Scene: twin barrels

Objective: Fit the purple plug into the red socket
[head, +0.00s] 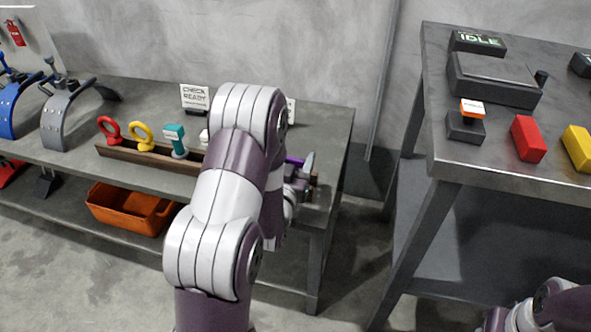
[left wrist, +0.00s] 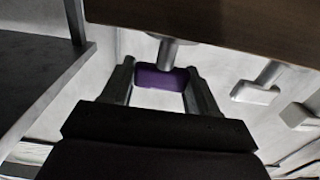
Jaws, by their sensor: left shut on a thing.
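The purple plug (left wrist: 160,77) shows in the left wrist view as a purple block between the two fingers of my left gripper (left wrist: 159,84). A grey shaft runs from the block up to a brown edge at the top. In the head view only a bit of purple (head: 294,160) shows beside my left gripper (head: 304,178), at the right end of the left bench; my arm hides most of it. My left gripper is shut on the plug. A red block (head: 528,139) lies on the right table; I see no opening in it, and cannot tell whether it is the red socket.
A wooden rack (head: 140,158) on the left bench holds a red ring (head: 109,128), a yellow ring (head: 141,134) and a teal handle (head: 176,138). An orange bin (head: 130,209) stands on the shelf below. The right table carries a yellow block (head: 578,147) and dark devices. A gap separates the tables.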

